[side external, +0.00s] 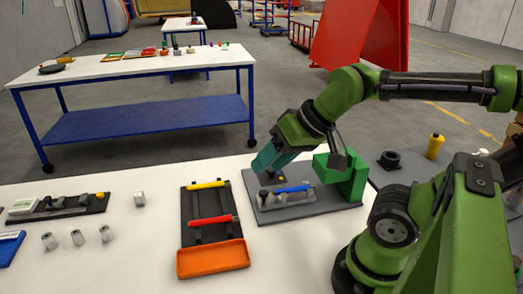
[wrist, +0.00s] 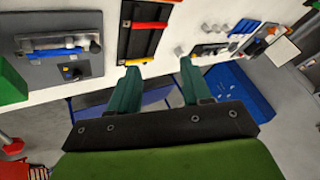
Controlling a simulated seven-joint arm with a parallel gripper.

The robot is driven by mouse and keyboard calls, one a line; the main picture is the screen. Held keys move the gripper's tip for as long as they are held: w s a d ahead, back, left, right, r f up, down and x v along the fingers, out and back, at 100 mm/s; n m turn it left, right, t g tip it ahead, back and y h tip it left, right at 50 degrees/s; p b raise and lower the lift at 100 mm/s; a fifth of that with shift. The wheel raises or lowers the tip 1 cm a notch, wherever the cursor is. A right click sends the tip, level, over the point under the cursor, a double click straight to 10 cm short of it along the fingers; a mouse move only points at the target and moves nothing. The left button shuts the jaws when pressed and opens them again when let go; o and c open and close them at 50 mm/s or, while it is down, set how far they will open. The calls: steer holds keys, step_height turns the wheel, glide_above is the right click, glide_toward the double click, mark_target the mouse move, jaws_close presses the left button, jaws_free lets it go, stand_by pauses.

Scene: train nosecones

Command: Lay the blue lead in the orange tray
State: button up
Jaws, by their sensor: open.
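The blue lead (side external: 293,189) lies across the grey fixture plate (side external: 330,203). In the wrist view the blue lead (wrist: 50,53) is at upper left, apart from my fingers. The orange tray (side external: 212,260) lies on the white table at the near end of a black rack, and looks empty. My gripper (side external: 262,163) has teal fingers and hangs above the far left part of the fixture plate. In the wrist view my gripper (wrist: 158,80) is open, with nothing between its fingers.
The black rack (side external: 198,203) holds a yellow lead (side external: 206,185) and a red lead (side external: 209,220). A green block (side external: 342,176) stands on the fixture plate's right side. Several small metal parts stand at left. White table is clear between rack and plate.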

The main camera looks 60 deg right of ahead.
step_height(320, 180, down, 2)
steer(key=w+d+m+g, duration=0.1)
steer(key=w+g, duration=0.1)
steer(key=w, duration=0.1)
steer(key=m+g+h, duration=0.5)
steer(key=m+g, duration=0.3)
steer(key=m, duration=1.4)
glide_above(291, 188)
steer(key=w+a, duration=0.1)
steer(key=a, duration=0.1)
steer(key=f, duration=1.2)
steer(key=shift+w+d+f, duration=0.1)
steer(key=shift+d, duration=0.1)
steer(key=shift+w+x, duration=0.15)
steer(key=shift+x, duration=1.3)
steer(key=shift+w+x, duration=0.15)
steer(key=shift+x, duration=1.3)
steer(key=shift+f, duration=0.1)
jaws_close()
